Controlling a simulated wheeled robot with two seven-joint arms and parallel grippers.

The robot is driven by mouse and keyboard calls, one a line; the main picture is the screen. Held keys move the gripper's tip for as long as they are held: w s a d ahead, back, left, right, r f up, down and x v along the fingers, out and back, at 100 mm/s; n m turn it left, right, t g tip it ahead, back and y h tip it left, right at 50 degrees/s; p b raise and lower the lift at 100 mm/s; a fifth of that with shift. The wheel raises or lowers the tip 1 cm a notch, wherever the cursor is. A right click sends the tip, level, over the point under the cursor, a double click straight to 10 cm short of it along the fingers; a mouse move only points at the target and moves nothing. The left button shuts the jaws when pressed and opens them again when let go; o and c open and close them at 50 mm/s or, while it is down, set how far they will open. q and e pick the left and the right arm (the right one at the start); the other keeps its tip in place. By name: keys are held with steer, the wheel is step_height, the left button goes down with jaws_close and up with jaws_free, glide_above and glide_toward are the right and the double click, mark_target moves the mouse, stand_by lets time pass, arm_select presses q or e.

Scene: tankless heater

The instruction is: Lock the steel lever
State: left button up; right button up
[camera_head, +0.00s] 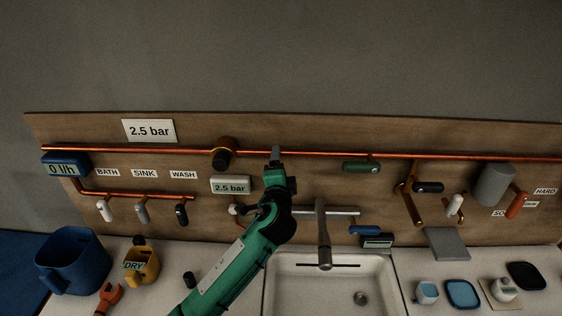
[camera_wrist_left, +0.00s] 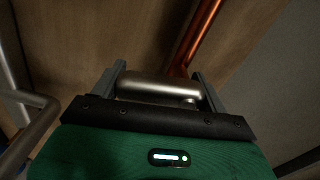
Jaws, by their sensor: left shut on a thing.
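A silver, steel-looking lever (camera_wrist_left: 158,88) lies across between the two grey fingers of my left gripper in the left wrist view. My left gripper (camera_wrist_left: 158,85) is shut on it, with a finger at either end. In the head view my left gripper (camera_head: 277,158) is up at the wooden board, at the long copper pipe, right of the brass fitting. There the lever is hidden by my gripper and arm, so its angle on the pipe cannot be told. My right gripper is not in view.
A green lever (camera_head: 362,167) is on the pipe to the right. The tap (camera_head: 322,240) stands over the white sink (camera_head: 285,285), close right of my arm. A 2.5 bar display (camera_head: 230,185) is left. A blue jug (camera_head: 72,262) and yellow DRY mug (camera_head: 142,267) stand on the counter.

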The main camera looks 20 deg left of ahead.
arm_select(q)
steer(key=shift+s+a+f+m+p, duration=0.1)
steer(key=shift+a+m+p, duration=0.1)
steer(key=shift+m+p, duration=0.6)
steer(key=shift+m, duration=0.3)
steer(key=o, duration=1)
steer(key=b+v, duration=0.6)
steer(key=v, duration=0.8)
